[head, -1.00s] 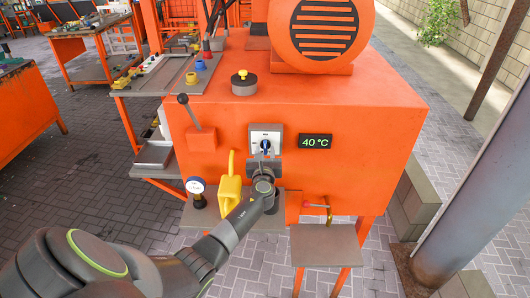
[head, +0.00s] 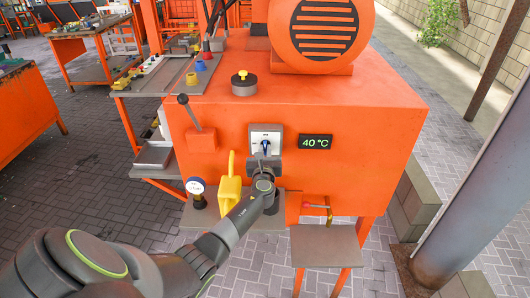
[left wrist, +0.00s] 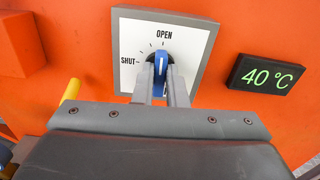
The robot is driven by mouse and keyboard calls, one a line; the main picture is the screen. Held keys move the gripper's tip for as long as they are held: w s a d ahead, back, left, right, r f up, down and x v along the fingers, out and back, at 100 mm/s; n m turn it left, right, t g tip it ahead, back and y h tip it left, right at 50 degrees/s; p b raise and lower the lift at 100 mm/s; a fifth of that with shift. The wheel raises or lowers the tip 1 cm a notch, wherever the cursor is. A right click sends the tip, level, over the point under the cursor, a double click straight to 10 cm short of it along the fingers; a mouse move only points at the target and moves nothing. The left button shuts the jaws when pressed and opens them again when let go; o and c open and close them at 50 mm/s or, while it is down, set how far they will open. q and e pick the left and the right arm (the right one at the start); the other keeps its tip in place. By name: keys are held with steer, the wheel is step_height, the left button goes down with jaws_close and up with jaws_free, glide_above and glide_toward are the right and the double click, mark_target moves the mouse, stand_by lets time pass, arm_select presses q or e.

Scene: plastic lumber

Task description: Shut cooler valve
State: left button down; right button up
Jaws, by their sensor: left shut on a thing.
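The cooler valve is a blue knob (left wrist: 161,64) on a white plate (left wrist: 193,42) on the orange machine's front. In the left wrist view the plate reads OPEN at the top and SHUT at the left, with tick marks between. The knob's white-marked end points up, close to OPEN. My left gripper (left wrist: 162,84) is shut on the knob, one finger on each side. In the head view the left gripper (head: 265,157) reaches the plate from below, and the fingers partly hide the knob. My right gripper is not in view.
A display (head: 315,142) reading 40 °C sits right of the plate. A lever (head: 190,112) stands on the machine's left front.

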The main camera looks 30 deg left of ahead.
arm_select(q)
steer(key=n+b, duration=0.2)
steer(key=n, duration=0.1)
steer(key=n+b, duration=0.1)
steer(key=shift+a+f+n, duration=0.1)
steer(key=shift+f+n, duration=0.15)
steer(key=shift+n, duration=0.05)
steer(key=shift+s+a+f+n+b, duration=0.1)
steer(key=shift+n+b, duration=2.25)
steer(key=shift+n, duration=0.85)
steer(key=shift+s+a+f+n+b, duration=0.1)
steer(key=shift+n+b, duration=2.2)
steer(key=shift+n, duration=0.9)
steer(key=shift+r, duration=0.1)
steer(key=shift+d, duration=0.1)
steer(key=c, duration=1.5)
jaws_free()
steer(key=shift+o, duration=0.2)
